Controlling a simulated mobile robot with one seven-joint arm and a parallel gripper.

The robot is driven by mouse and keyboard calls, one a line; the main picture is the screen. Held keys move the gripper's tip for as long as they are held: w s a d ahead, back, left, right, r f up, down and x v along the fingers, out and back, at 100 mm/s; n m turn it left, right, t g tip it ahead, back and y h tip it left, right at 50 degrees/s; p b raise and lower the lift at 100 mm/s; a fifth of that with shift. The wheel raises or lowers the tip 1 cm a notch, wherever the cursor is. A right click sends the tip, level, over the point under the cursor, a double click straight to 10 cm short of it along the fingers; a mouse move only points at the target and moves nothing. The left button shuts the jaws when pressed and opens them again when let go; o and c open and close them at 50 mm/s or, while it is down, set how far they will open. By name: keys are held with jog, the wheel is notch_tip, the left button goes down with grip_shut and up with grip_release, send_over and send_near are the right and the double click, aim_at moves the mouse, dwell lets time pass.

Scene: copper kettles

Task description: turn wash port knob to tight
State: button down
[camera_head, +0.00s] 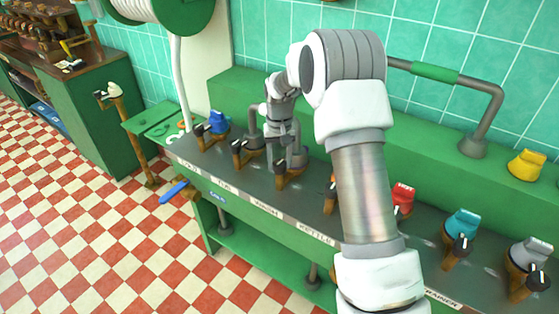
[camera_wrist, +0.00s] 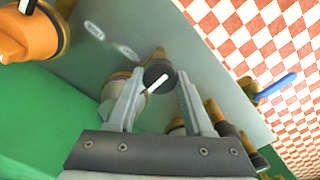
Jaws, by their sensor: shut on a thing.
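A dark round knob with a white pointer line (camera_wrist: 158,72) sits on a brassy fitting on the grey bench top. My gripper (camera_wrist: 160,80) has one finger on each side of this knob in the wrist view and is shut on it. In the head view my gripper (camera_head: 287,160) reaches down at the third station from the left, over a brassy valve fitting (camera_head: 284,179). The fingers and arm hide most of the knob there.
Blue (camera_head: 218,122), red (camera_head: 402,199), teal (camera_head: 463,223) and grey (camera_head: 529,254) capped fittings line the bench. A yellow one (camera_head: 527,164) stands on the back ledge. A pipe with a green sleeve (camera_head: 435,72) rises behind. A blue-handled lever (camera_head: 174,191) sticks out at the left front.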

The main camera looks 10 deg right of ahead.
aim_at(280, 163)
jog(key=shift+c, duration=1.5)
grip_release()
notch_tip(280, 163, up, 18)
jog(key=p, duration=0.1)
jog(key=shift+f+p, duration=0.25)
jog(key=shift+p, duration=0.1)
